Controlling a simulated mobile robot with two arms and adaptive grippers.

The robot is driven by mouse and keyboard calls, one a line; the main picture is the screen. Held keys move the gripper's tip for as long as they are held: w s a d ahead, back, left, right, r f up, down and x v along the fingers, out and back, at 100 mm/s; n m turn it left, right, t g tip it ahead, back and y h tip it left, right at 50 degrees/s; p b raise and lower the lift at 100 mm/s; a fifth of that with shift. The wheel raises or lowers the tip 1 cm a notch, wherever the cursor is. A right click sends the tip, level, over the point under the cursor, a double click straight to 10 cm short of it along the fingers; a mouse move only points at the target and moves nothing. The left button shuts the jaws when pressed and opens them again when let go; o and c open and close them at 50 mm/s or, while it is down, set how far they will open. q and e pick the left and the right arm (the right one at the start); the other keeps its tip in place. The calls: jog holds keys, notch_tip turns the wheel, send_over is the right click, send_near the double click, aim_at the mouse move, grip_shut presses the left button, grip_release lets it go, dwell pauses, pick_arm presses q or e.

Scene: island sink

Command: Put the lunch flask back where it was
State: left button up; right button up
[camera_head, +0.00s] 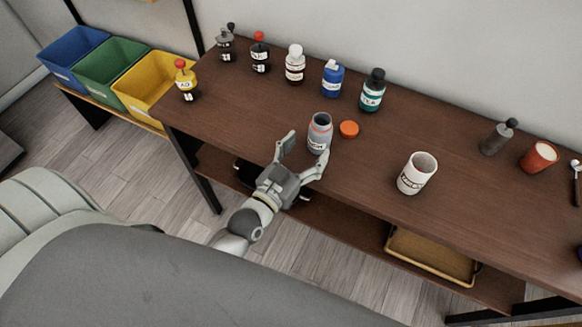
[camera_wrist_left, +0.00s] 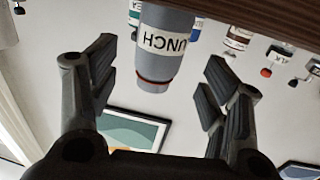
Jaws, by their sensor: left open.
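The lunch flask (camera_head: 320,131) is grey with a white label and an open top. It stands upright on the brown table near the front edge. In the wrist view the flask (camera_wrist_left: 160,62) appears upside down, its label partly reading "UNCH", between the two fingers but beyond their tips. An orange lid (camera_head: 348,129) lies on the table just right of the flask. My left gripper (camera_head: 305,154) is open and empty, just in front of the flask at the table's front edge, fingers spread either side. My right gripper is in neither view.
Several labelled bottles, including a blue one (camera_head: 332,78) and a green one (camera_head: 372,90), stand along the back. A white mug (camera_head: 417,174) stands to the right, with an orange cup (camera_head: 538,157) farther right. Coloured bins (camera_head: 150,83) are at left.

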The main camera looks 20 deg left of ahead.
pick_arm(q)
jog(key=s+a, duration=0.1)
jog(key=s, duration=0.6)
jog(key=shift+b, duration=0.35)
